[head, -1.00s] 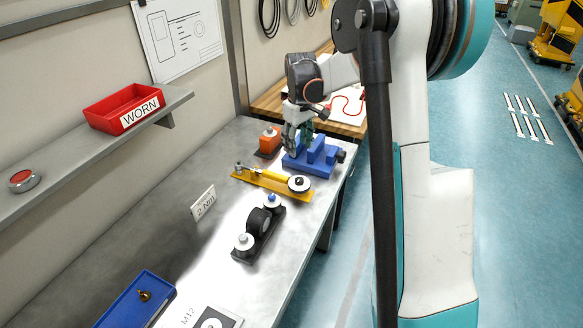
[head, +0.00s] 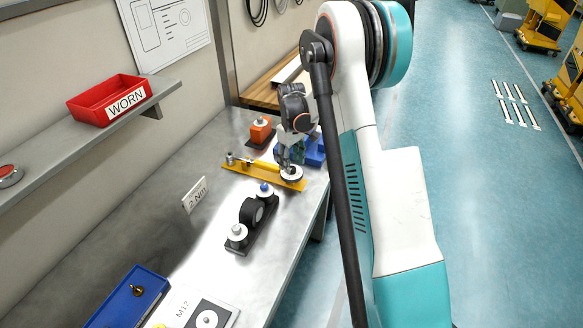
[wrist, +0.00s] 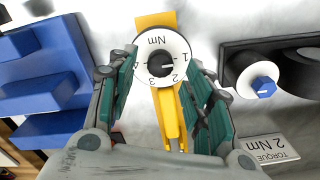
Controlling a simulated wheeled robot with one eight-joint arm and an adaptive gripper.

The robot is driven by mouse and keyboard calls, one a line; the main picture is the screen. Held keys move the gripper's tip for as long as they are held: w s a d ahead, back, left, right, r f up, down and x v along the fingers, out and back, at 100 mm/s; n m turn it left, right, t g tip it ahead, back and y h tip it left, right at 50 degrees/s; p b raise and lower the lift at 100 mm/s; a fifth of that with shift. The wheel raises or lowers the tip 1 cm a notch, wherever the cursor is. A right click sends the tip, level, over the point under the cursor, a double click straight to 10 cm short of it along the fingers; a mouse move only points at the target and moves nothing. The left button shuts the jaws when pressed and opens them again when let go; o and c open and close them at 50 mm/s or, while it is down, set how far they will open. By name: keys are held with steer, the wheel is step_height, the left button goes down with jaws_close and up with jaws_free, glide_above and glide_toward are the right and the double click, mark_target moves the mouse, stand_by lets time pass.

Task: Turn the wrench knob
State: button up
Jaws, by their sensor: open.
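The wrench knob (wrist: 160,66) is a white dial with a black centre. It is marked Nm and with numbers, and sits on the end of the yellow wrench (wrist: 167,115). In the wrist view my gripper (wrist: 165,85) is open, with one green-padded finger on each side of the dial. I cannot tell whether the fingers touch it. In the head view the yellow wrench (head: 250,170) lies on the bench, and my gripper (head: 288,168) is above the dial (head: 291,174) at its right end, partly hiding it.
A black stand with a blue-topped knob (head: 264,189) and a black roller is close in front. A blue stepped block (head: 315,150) is behind my gripper. A "2 Nm" card (head: 195,195) stands to the left. An orange block (head: 260,130) is farther back.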

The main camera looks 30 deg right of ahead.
mark_target(292, 170)
steer(key=shift+f, duration=1.2)
steer(key=c, duration=1.1)
steer(key=m+b, duration=0.2)
steer(key=m, duration=0.4)
steer(key=m+b, duration=0.1)
steer(key=m, duration=0.4)
steer(key=shift+m, duration=0.3)
